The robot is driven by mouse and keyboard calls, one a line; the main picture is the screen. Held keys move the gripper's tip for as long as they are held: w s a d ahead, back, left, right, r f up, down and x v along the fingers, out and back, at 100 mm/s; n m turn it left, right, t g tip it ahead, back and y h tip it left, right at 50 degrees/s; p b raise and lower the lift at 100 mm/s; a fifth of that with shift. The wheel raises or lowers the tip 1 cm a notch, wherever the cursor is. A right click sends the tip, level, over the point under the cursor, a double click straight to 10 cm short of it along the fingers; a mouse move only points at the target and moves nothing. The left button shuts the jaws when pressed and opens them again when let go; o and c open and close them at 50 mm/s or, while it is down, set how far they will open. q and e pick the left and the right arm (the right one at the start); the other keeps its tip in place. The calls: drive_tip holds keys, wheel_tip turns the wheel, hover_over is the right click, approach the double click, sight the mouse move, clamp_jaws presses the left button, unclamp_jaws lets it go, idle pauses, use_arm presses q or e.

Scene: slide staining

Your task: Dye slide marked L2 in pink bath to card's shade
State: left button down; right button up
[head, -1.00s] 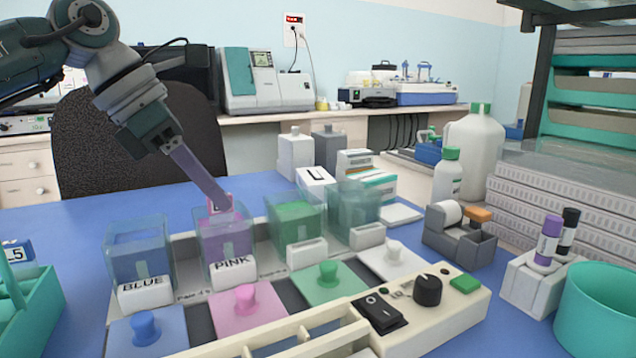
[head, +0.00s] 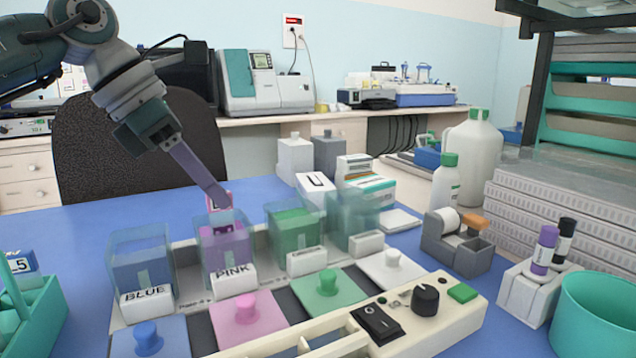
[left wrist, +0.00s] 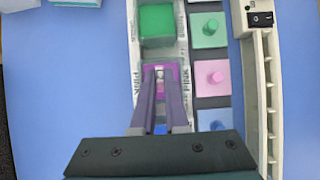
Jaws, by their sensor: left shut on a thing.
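My left gripper (head: 222,204) is shut on a slide (head: 217,199) with a pink-edged upper end. The gripper points down at the mouth of the pink bath (head: 226,253), a clear box with pink-purple liquid. The slide's lower part is inside the bath, seen blurred through the wall; its marking is not readable. In the left wrist view the gripper (left wrist: 160,128) is over the pink bath, with the slide's pink end (left wrist: 159,72) between the fingers. A white PINK tag (head: 233,280) is on the bath's front. My right gripper is not in view.
The blue bath (head: 140,262) and green bath (head: 295,232) flank the pink one, with another bath (head: 352,215) beyond. Knobbed coloured lids (head: 246,315) lie in front, then a cream switch panel (head: 430,318). A teal rack (head: 35,315) stands at left.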

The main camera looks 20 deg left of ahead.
use_arm(q)
wheel_tip(320, 180, up, 8)
drive_tip(key=p, duration=0.6)
drive_tip(key=shift+r, duration=0.1)
